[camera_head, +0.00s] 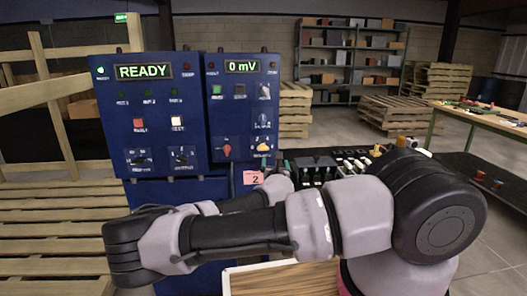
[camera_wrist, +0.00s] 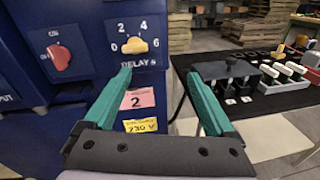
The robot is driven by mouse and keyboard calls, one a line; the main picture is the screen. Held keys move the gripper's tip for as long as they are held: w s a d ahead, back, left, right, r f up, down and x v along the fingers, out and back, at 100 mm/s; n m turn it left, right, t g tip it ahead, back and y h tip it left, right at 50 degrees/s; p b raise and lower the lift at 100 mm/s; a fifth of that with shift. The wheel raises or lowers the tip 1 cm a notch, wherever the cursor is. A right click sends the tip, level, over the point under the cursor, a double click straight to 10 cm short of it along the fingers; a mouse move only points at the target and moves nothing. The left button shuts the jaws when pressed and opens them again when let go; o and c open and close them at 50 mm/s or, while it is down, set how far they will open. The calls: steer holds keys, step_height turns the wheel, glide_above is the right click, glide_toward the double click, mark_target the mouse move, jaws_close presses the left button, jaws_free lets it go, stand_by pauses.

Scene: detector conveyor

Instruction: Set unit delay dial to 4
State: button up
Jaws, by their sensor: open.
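The unit delay dial (camera_wrist: 136,46) is a yellow knob on the blue panel, with 0, 2, 4 and 6 around it and "DELAY s" below. It also shows in the head view (camera_head: 263,146) at the panel's lower right. I cannot tell for sure which number it points to. My gripper (camera_wrist: 158,74) is open and empty, with teal fingers. Its left fingertip appears just below the dial in the wrist view, apart from it; the right fingertip lies well to the right.
A red knob (camera_wrist: 59,57) sits left of the dial. A pink "2" label (camera_wrist: 138,100) and a yellow label are below. A dark table (camera_wrist: 275,95) with black holders and white-topped parts stands to the right. Wooden pallets (camera_head: 50,225) lie at left.

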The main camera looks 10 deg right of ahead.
mark_target(263, 149)
steer(key=w+n, duration=0.1)
steer(key=w, duration=0.2)
steer(key=w+a+n+y, duration=0.1)
steer(key=w, duration=0.3)
steer(key=w+a+r+n+t+y, duration=0.1)
steer(key=w, duration=0.3)
steer(key=shift+a, duration=0.15)
steer(key=c, duration=1.4)
